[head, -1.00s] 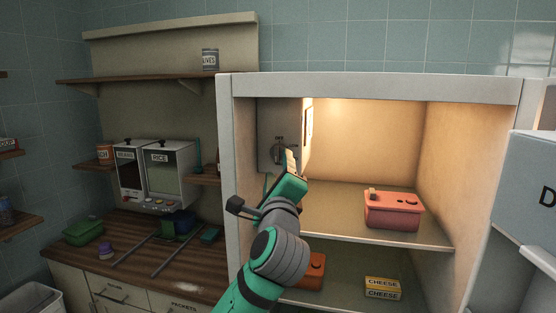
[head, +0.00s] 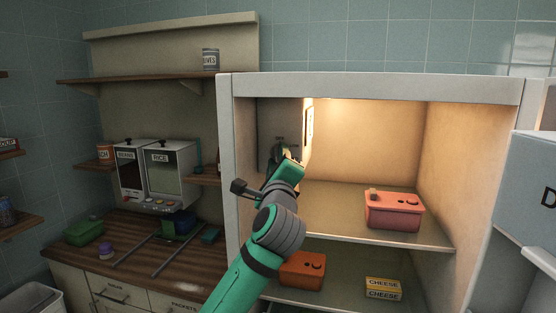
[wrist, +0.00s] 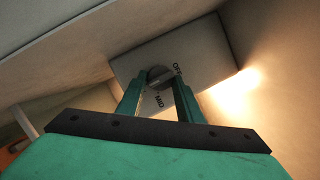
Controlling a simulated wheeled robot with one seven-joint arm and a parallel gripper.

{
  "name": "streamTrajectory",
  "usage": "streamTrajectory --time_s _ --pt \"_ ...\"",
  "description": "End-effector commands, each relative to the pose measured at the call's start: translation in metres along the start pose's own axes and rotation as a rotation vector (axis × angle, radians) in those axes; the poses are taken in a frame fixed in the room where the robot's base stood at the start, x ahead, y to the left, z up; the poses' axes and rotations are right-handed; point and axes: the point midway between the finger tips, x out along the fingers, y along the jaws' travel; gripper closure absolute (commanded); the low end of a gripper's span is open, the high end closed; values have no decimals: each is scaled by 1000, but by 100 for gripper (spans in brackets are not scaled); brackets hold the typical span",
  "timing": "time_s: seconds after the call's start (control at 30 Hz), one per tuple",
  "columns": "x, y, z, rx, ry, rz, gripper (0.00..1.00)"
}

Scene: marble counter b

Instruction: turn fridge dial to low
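The fridge dial (wrist: 159,76) is a dark round knob on a grey panel (wrist: 140,62) in the wrist view. The panel is on the fridge's inner left wall. OFF shows to the upper right of the knob and MID below it. No LOW mark can be read; the right finger covers part of the panel. My gripper (wrist: 160,84) has its fingers apart, one on each side of the knob. I cannot tell whether they touch it. In the head view my gripper (head: 290,160) is at the panel and hides most of the dial.
The open fridge has a lit interior, with a pink container (head: 393,212) on the upper shelf. An orange container (head: 302,270) and a cheese pack (head: 383,288) are below. The fridge's left front edge (head: 237,190) is close to my arm. The open door (head: 528,185) is at the right.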

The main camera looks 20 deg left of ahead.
Motion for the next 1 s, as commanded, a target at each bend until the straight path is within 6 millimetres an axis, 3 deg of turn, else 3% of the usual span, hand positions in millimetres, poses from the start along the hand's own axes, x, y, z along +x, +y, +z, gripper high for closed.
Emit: streamTrajectory --time_s 0.47,1.0 --pt "0 -2 -3 -135 -2 45 89" --pt "1 -8 -3 -601 -22 204 90"
